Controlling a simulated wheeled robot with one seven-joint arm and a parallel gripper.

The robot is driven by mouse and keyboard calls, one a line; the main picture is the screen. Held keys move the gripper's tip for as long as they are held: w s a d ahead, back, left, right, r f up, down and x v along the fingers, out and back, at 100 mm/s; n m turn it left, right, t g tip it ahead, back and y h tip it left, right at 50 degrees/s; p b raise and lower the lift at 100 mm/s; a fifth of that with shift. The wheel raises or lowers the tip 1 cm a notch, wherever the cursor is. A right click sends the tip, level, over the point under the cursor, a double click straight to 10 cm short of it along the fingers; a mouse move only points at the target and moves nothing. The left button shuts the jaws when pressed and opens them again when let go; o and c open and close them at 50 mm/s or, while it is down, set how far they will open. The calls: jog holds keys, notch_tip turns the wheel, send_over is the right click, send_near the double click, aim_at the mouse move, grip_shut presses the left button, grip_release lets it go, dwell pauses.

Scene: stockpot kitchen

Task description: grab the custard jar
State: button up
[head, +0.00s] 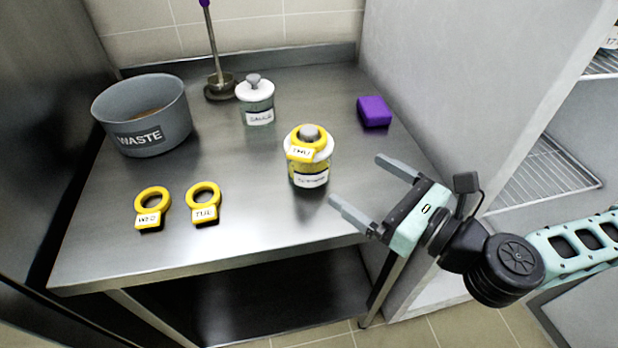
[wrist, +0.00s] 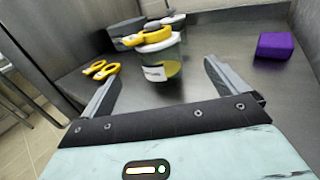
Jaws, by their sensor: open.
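The custard jar (head: 310,172) is a glass jar with yellow contents, a white label and a white lid with a grey knob. It stands upright on the steel table (head: 250,222). A yellow ring tag marked THU (head: 301,153) sits around the knob on its lid. My gripper (head: 356,180) is open and empty, to the right of the jar and apart from it. In the wrist view the jar (wrist: 160,68) appears ahead, between and beyond the two fingers. The lid is partly covered by the tag there.
A grey WASTE pot (head: 143,137) stands at the back left. A second white-lidded jar (head: 257,104) and an upright purple-handled tool (head: 217,80) stand behind. Yellow tags WED (head: 152,203) and TUE (head: 203,203) lie front left. A purple block (head: 374,111) lies near the right wall.

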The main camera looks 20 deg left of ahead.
aim_at(328, 158)
jog(key=p+x, duration=0.1)
jog(key=x, duration=0.6)
jog(key=shift+r, duration=0.1)
jog(key=shift+f+p+x, duration=0.15)
jog(key=shift+p+x, duration=0.2)
jog(key=shift+x, duration=1.15)
jog(key=shift+f+p+x, duration=0.15)
jog(key=shift+p+x, duration=0.15)
jog(key=shift+x, duration=1.15)
jog(key=shift+s+a, duration=0.1)
jog(key=shift+s, duration=0.05)
jog(key=shift+c, duration=0.4)
jog(key=c, duration=1)
jog(key=shift+c, duration=1.4)
jog(key=shift+r, duration=0.15)
